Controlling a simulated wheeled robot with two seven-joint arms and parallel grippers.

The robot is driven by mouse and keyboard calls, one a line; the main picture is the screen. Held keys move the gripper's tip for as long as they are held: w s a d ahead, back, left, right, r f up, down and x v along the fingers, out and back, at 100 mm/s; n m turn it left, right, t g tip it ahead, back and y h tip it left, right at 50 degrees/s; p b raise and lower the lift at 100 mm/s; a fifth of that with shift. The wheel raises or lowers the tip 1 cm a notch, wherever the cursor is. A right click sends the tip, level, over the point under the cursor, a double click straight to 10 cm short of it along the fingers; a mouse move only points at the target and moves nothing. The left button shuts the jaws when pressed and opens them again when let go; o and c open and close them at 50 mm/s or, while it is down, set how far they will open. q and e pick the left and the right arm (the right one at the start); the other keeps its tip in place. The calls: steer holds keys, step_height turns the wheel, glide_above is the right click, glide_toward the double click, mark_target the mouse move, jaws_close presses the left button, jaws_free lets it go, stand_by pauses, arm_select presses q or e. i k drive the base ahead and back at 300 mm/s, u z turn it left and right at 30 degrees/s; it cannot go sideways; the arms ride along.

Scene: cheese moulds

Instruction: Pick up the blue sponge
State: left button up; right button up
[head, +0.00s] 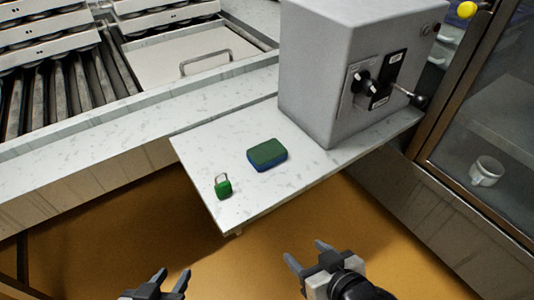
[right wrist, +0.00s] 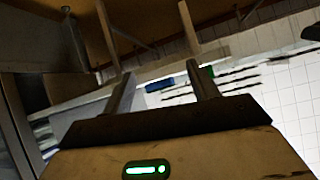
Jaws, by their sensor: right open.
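The sponge (head: 267,154) lies flat on the pale speckled worktop, green on top and blue along its side. In the right wrist view a small blue block (right wrist: 173,80), which looks like the sponge, shows beyond and between the fingers. My right gripper (head: 306,254) is open and empty, in front of the worktop's near edge and apart from the sponge; its fingers also show in the right wrist view (right wrist: 163,88). My left gripper (head: 172,275) is at the bottom of the head view, its fingers apart and empty, well away from the sponge.
A green padlock (head: 223,188) lies left of the sponge near the worktop (head: 205,150) edge. A grey control box (head: 330,80) with knobs and a lever stands behind right. A glass-fronted cabinet with a white mug (head: 486,171) is at right. Metal trays and rollers are back left.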

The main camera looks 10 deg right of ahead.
mark_target(262, 157)
steer(key=k, duration=0.85)
steer(key=z, duration=0.95)
steer(key=i, duration=1)
steer(key=u, duration=0.05)
